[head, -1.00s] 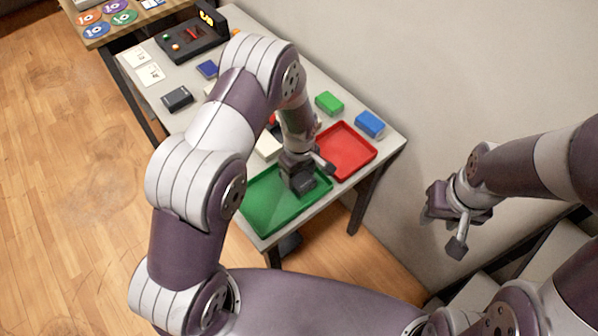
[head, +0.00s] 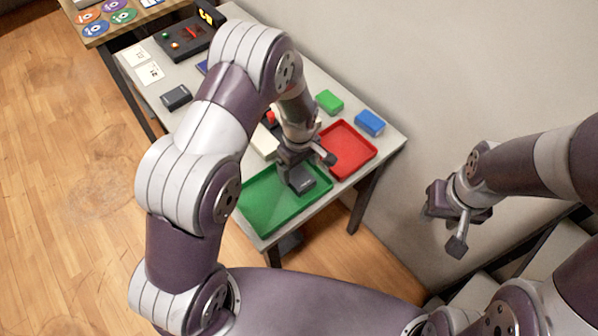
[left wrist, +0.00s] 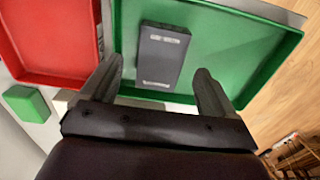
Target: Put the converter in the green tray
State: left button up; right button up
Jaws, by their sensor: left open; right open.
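The converter, a dark grey box with pale labels (left wrist: 162,55), lies flat on the floor of the green tray (left wrist: 245,70). In the head view the converter (head: 302,182) shows near the right side of the green tray (head: 262,208), just below my left gripper (head: 290,165). In the left wrist view the fingers of my left gripper (left wrist: 157,82) are spread apart, with nothing between them and the converter beyond their tips. My right gripper (head: 455,220) is open and empty, off to the right beside the wall.
A red tray (head: 345,150) sits beside the green one. A green box (head: 329,101) and a blue box (head: 369,122) stand behind it. Another dark box (head: 176,97), cards (head: 149,73) and a black panel device (head: 185,38) are farther left. My left arm hides part of the table.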

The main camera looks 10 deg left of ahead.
aim_at(299, 177)
pick_arm(q)
notch_tip(299, 177, up, 8)
jog(key=s+a+r+m, duration=0.3)
jog(key=s+m, duration=0.2)
jog(key=s, duration=0.2)
jog(key=s+a+r+m+t, duration=0.1)
jog(key=s+a+r+m, duration=0.2)
jog(key=s, duration=0.5)
jog(key=r+m, duration=0.1)
jog(key=m, duration=0.1)
jog(key=shift+a+r+m, duration=0.25)
jog(key=shift+a+m, duration=0.05)
jog(key=shift+a, duration=0.05)
